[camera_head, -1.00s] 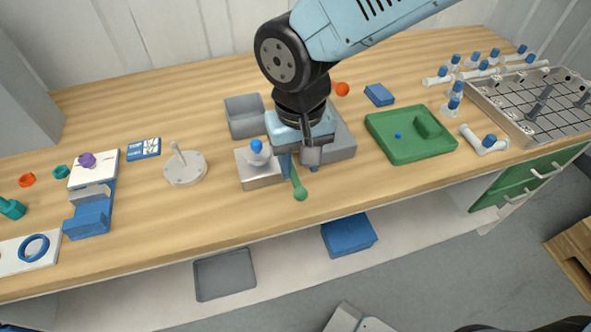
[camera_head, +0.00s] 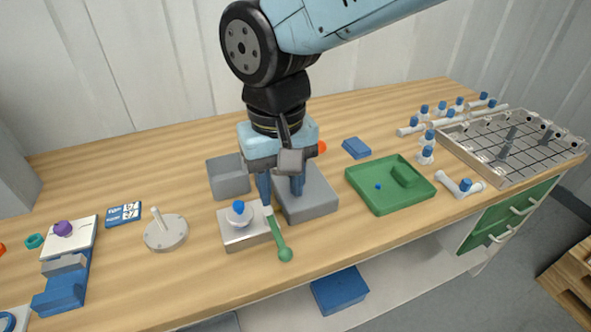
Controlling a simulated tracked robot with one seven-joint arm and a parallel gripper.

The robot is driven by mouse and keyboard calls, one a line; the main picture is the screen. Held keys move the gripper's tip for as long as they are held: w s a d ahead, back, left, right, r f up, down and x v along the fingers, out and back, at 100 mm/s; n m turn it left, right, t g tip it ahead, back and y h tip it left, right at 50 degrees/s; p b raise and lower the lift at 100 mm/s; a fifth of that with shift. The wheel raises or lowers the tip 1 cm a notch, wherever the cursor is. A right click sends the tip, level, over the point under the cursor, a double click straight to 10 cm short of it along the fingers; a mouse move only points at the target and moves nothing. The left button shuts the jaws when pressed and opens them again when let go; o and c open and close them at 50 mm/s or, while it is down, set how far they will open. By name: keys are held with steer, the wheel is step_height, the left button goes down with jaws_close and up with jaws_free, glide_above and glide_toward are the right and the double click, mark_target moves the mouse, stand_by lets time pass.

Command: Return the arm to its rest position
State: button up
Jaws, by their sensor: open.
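My gripper (camera_head: 281,192) hangs pointing down over the middle of the table, its two blue fingers apart with nothing seen held between them. Behind and just below the fingers is a grey block (camera_head: 318,203); I cannot tell whether they touch it. A green-handled tool with a ball end (camera_head: 280,237) slants down in front of the left finger, its pale upper end close to that finger. My pale blue arm reaches in from the top right.
A metal block (camera_head: 240,236) bears a blue-capped white vessel (camera_head: 239,213), left of my gripper. A green tray (camera_head: 377,201) and metal rack (camera_head: 490,163) lie right. A round white stand (camera_head: 166,233) is left. Space above the table is open.

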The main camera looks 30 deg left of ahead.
steer(key=w+d+r+m+t, duration=0.1)
steer(key=w+d+r+m, duration=0.2)
steer(key=w+d, duration=0.65)
steer(key=w+d+r+m+t, duration=0.2)
steer(key=w+d+r, duration=0.1)
steer(key=w+d, duration=0.65)
steer(key=s+d+r+m+t, duration=0.1)
steer(key=s+d+m, duration=0.1)
steer(key=d, duration=1.1)
steer(key=s+d+m+t, duration=0.1)
steer(key=s+d+m, duration=0.1)
steer(key=d, duration=1.1)
steer(key=shift+s+r+m+t, duration=0.2)
steer(key=shift+r+m+t, duration=0.15)
steer(key=shift+m, duration=0.55)
steer(key=shift+a, duration=0.1)
